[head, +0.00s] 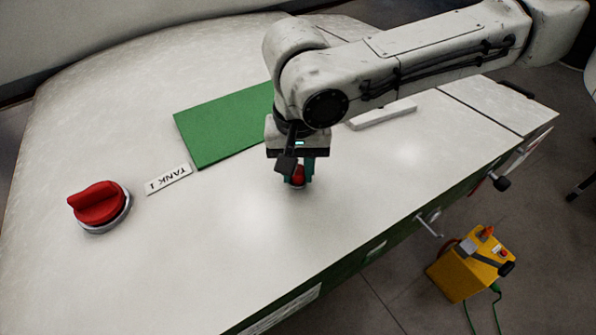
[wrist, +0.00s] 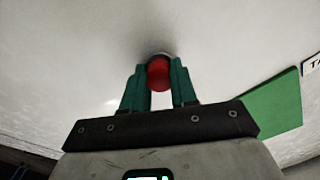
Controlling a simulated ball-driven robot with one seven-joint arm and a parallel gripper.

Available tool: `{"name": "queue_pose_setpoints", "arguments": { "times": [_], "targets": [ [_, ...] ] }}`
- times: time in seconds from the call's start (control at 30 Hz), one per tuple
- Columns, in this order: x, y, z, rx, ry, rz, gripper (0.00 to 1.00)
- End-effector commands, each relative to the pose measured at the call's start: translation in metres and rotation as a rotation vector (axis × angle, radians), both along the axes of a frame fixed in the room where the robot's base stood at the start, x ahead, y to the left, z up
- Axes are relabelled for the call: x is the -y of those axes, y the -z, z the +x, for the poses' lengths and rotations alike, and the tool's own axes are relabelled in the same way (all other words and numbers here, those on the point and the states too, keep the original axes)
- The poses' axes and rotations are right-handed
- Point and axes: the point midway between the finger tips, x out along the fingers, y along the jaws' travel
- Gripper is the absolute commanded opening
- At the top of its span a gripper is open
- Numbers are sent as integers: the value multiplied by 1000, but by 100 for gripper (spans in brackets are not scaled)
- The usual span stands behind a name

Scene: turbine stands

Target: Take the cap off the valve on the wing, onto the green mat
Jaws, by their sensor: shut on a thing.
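My gripper (head: 296,180) points down at the white wing (head: 230,240), close to its surface. Its two green fingers are shut on a small red cap (head: 298,175). In the wrist view the red cap (wrist: 159,73) sits between the fingertips, with a pale rim just behind it against the wing. The valve under the cap is mostly hidden, and I cannot tell whether the cap is seated on it. The green mat (head: 225,123) lies flat on the wing, behind and left of my gripper, partly hidden by my arm. Its bare area shows no object on it.
A large red knob (head: 98,204) on a grey base stands at the left, beside a "TANK 1" label (head: 168,179). A white bar (head: 382,115) lies behind my gripper to the right. A yellow box (head: 462,272) stands on the floor beyond the wing's edge.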

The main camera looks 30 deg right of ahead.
Motion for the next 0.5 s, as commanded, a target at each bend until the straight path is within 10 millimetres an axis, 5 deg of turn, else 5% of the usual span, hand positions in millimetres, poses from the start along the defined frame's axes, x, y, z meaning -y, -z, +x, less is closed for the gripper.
{"name": "queue_pose_setpoints", "arguments": {
  "times": [0.5],
  "targets": [
    [0, -8, 0, 0, 0, 0, 0]
  ]
}}
